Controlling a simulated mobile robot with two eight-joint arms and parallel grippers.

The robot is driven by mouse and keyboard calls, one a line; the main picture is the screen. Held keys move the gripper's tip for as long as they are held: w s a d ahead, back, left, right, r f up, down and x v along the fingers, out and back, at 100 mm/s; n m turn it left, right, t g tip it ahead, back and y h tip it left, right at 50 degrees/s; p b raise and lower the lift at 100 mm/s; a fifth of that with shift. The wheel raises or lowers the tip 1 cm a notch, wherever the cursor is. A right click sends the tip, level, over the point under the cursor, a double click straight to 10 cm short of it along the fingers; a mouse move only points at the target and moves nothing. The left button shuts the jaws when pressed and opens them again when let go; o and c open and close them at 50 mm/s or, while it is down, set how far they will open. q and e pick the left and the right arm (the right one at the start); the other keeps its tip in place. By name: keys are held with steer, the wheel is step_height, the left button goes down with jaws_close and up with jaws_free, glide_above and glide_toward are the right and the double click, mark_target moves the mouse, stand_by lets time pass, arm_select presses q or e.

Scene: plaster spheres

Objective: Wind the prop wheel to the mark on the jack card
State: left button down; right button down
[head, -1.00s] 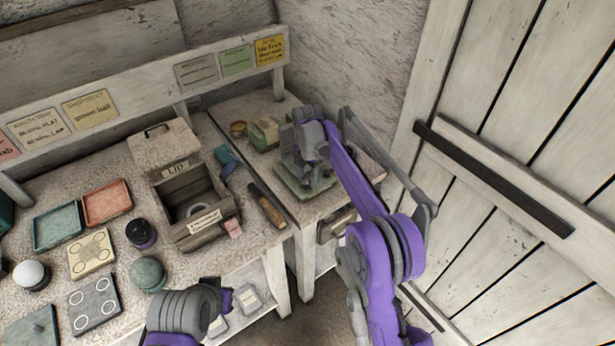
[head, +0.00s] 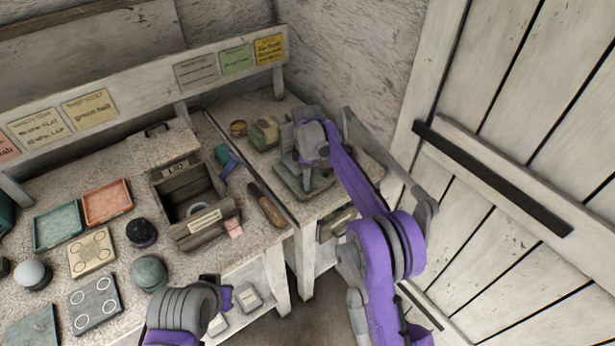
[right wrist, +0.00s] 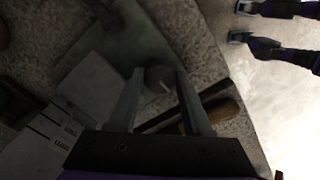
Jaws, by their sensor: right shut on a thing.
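My right gripper (right wrist: 160,96) is over a grey-green flat-based device (head: 306,187), apparently the jack, on the right-hand bench. In the right wrist view its two fingers stand on either side of a small round grey knob (right wrist: 160,77), apparently the prop wheel, and are shut on it. In the head view my right wrist hides the wheel. A yellow card (head: 269,49) with small writing hangs at the right end of the rail; I cannot tell whether it is the jack card, and I see no clear mark. My left gripper (head: 225,300) is low in the head view, its fingers unclear.
A green box (head: 265,131) stands behind the device. A wooden-handled tool (head: 267,206) lies left of it by the bench edge. An open wooden box (head: 190,195), trays and balls fill the left bench. A plank door (head: 520,130) stands close on the right.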

steer(key=m, duration=0.5)
steer(key=shift+m, duration=0.3)
steer(key=m, duration=0.6)
steer(key=shift+s, duration=0.1)
steer(key=m, duration=0.6)
steer(key=shift+a+m, duration=0.1)
steer(key=shift+m, duration=0.2)
steer(key=m, duration=1.1)
steer(key=shift+m, duration=0.4)
steer(key=m, duration=0.5)
steer(key=shift+m, duration=0.3)
steer(key=m, duration=1.2)
steer(key=shift+w+b, duration=0.2)
steer(key=shift+b, duration=0.1)
steer(key=shift+m, duration=0.3)
